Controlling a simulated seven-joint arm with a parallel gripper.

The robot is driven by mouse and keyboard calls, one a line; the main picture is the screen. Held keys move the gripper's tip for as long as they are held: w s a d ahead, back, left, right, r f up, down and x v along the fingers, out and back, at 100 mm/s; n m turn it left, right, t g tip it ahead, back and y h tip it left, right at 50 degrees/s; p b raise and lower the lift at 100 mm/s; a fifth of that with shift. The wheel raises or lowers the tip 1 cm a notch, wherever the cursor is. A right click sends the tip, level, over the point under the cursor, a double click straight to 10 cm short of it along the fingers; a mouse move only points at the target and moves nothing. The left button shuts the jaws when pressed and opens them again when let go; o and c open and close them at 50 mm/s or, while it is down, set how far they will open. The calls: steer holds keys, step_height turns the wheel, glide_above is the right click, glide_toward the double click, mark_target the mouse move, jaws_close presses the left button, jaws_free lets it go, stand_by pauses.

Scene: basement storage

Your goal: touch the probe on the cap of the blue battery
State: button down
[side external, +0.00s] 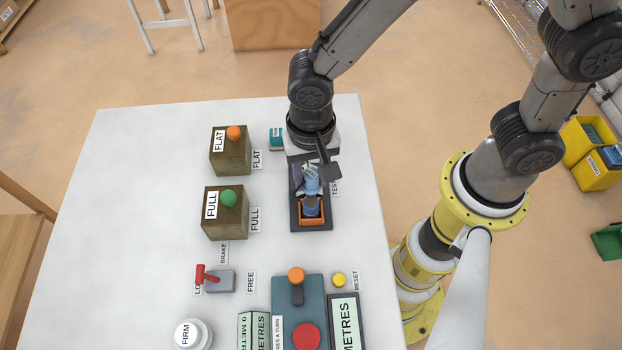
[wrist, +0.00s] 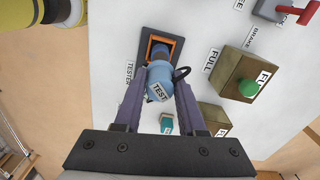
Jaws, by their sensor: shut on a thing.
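My gripper (wrist: 160,88) is shut on a light blue piece with a TEST label (wrist: 159,92), which I take for the probe; it also shows in the side view (side external: 312,182). A dark looped part sits beside it. Just beyond it, a darker blue round thing (wrist: 158,51) sits inside the orange-rimmed opening of the dark tester base (wrist: 147,37). This may be the blue battery, but its cap is not clear. The held piece overlaps the opening's near edge in the wrist view. I cannot tell whether the two touch. In the side view my gripper (side external: 311,178) is low over the base.
A small teal labelled block (side external: 276,138) lies behind the tester. Wooden boxes FLAT (side external: 230,158) and FULL (side external: 225,220) stand left. A red-handled brake lever (side external: 218,281), yellow reset button (side external: 339,280) and teal control box (side external: 285,318) are nearer. The table's left side is clear.

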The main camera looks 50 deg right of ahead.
steer(key=shift+r, duration=2.2)
steer(key=n, duration=0.3)
steer(key=shift+w+a, duration=0.3)
steer(key=shift+w, duration=0.05)
steer(key=w+d+f+n, duration=0.4)
steer(key=w+d+n, duration=0.2)
steer(key=w+d, duration=0.3)
steer(key=w+d+f+m, duration=0.1)
steer(key=w+d+f, duration=0.1)
steer(key=d, duration=0.4)
steer(key=w+d+f, duration=0.1)
steer(key=w+d, duration=0.1)
steer(key=d, duration=0.5)
steer(key=shift+w+f+m, duration=0.2)
steer(key=shift+f+m, duration=0.2)
